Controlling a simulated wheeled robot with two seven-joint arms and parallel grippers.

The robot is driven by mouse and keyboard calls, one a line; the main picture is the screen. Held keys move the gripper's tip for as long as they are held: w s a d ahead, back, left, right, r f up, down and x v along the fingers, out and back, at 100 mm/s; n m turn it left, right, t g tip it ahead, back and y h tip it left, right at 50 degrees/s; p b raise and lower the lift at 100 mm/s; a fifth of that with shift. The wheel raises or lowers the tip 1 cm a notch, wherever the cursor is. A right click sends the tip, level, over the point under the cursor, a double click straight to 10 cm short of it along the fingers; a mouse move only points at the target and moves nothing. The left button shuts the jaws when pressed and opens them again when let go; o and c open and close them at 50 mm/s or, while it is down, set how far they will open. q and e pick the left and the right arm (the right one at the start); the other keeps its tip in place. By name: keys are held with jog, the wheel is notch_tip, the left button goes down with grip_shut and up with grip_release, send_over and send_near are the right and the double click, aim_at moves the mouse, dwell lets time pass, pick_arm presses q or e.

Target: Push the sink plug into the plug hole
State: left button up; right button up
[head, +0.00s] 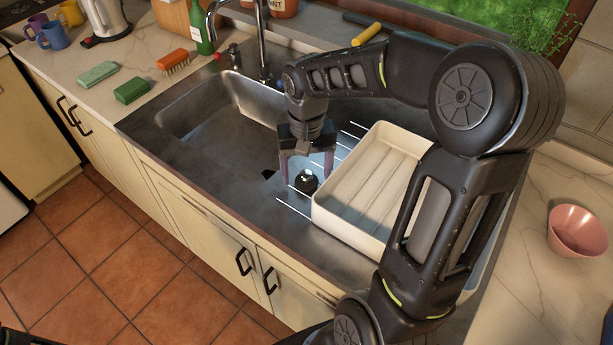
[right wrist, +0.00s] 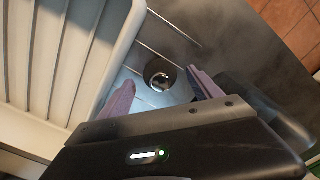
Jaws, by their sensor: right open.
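The sink plug (head: 306,181), small and black with a knob on top, stands on the ribbed drainboard between the sink basin and the white dish rack. My right gripper (head: 306,166) is open, pointing down, with its purple fingers over the plug. In the right wrist view the plug (right wrist: 160,77) shows in the gap between the two fingertips (right wrist: 163,95), with nothing held. The sink basin (head: 215,125) lies to the left in the head view. I cannot make out a plug hole for certain; a small dark patch shows at the basin's near right corner. My left gripper is not in view.
The white dish rack (head: 330,205) stands close to the right of the gripper. The tap (head: 262,50) rises behind the basin. Sponges (head: 131,90), a brush (head: 173,62) and a green bottle (head: 201,30) are on the left counter. A pink bowl (head: 577,232) is at the right.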

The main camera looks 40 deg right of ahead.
jog(key=shift+f, duration=0.45)
jog(key=shift+c, duration=0.5)
jog(key=c, duration=1.3)
